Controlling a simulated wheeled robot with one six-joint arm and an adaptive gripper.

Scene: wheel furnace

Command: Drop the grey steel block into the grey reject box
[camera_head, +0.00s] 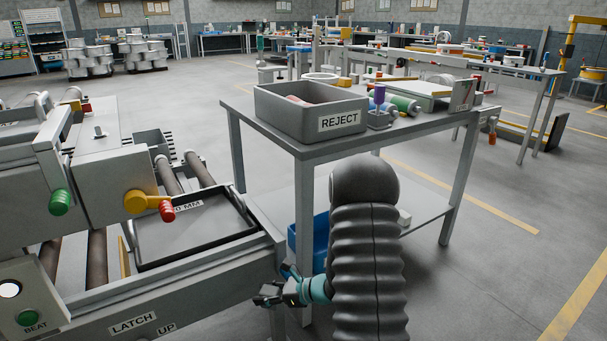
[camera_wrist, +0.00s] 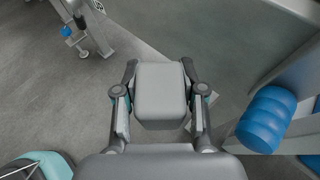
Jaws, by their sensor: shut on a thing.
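The grey reject box (camera_head: 275,120), labelled REJECT, stands on the table at the centre, with something pinkish inside it. My gripper (camera_head: 274,295) is low in front of the table, beside the machine's near corner and below the tabletop. In the wrist view my gripper (camera_wrist: 159,68) is shut on the grey steel block (camera_wrist: 160,92), with one finger along each side. The block is held clear of the floor. In the head view I cannot make out the block at the small, dark gripper.
The grey table (camera_head: 310,150) also carries a purple-handled tool (camera_head: 379,98) and green rollers (camera_head: 402,104). A blue bin (camera_head: 318,240) is under it. The roller machine (camera_head: 150,280) with a black-rimmed tray fills the left. Floor to the right is open.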

